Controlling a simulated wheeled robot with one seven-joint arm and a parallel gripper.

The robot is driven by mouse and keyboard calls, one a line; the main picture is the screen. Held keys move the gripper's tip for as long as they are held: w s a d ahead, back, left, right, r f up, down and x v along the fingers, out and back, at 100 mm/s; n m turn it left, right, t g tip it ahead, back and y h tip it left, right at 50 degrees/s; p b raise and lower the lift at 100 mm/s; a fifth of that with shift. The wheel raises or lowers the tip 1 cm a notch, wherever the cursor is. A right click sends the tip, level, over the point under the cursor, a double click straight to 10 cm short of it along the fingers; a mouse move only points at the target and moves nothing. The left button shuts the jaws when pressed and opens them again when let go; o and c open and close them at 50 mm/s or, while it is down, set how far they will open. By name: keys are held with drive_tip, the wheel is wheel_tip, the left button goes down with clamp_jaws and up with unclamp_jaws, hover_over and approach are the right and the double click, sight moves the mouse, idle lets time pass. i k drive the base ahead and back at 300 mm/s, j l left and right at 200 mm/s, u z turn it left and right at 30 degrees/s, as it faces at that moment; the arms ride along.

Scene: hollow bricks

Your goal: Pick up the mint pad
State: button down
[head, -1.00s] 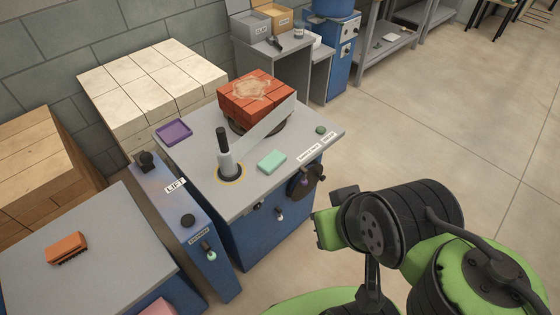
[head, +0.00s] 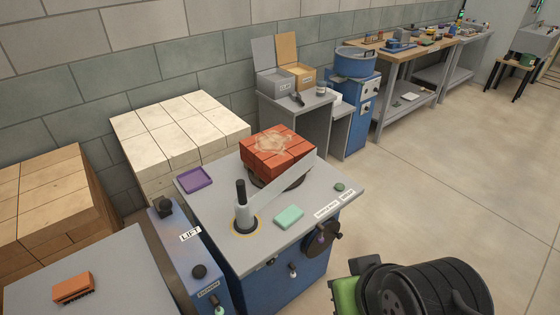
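The mint pad (head: 289,217) is a small pale green block. It lies flat on the grey top of the blue machine table (head: 222,244), right of the upright black-and-grey handle post (head: 244,212) and in front of the long grey bar. Nothing touches the pad. My arm shows at the bottom right, in front of the machine and apart from the pad. My gripper's fingers are not in the picture.
A red brick stack (head: 278,152) sits on a round plate behind the bar. A purple tray (head: 195,180) and a small green knob (head: 339,187) are on the same top. The LIFT unit (head: 187,255) stands close at left. Floor at right is clear.

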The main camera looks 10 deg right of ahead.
sight(292, 214)
drive_tip(key=i+l+u, duration=0.1)
drive_tip(key=u, duration=0.4)
drive_tip(key=i+l+u, duration=0.25)
drive_tip(key=u, duration=0.25)
drive_tip(key=i+l+u, duration=0.2)
drive_tip(key=u, duration=0.3)
drive_tip(key=i+l+u, duration=0.1)
drive_tip(key=l+u, duration=0.35)
drive_tip(key=j, duration=0.1)
